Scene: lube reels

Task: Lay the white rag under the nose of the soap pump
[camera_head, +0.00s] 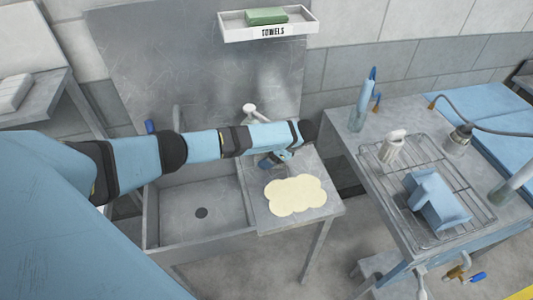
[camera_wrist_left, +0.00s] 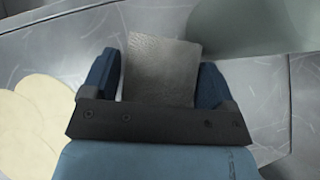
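A flat, cream-white lobed shape (camera_head: 295,195) lies on the drainboard right of the sink; I cannot tell whether it is cloth or a spill. It also shows at the left of the left wrist view (camera_wrist_left: 40,125). My left gripper (camera_head: 270,161) is low over the back of the drainboard, behind that shape. In the left wrist view, its blue fingers (camera_wrist_left: 160,75) stand apart with a grey, cloth-textured square piece (camera_wrist_left: 160,72) filling the gap. A white pump-like spout (camera_head: 252,111) rises behind the sink, partly hidden by my arm. My right gripper is not in view.
A white bottle (camera_head: 393,146) and a blue block (camera_head: 436,200) are on a wire rack at right. A green folded towel (camera_head: 267,16) sits on the shelf marked TOWELS. A pale folded stack (camera_head: 14,92) is on the left bench. The sink basin (camera_head: 180,208) is empty.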

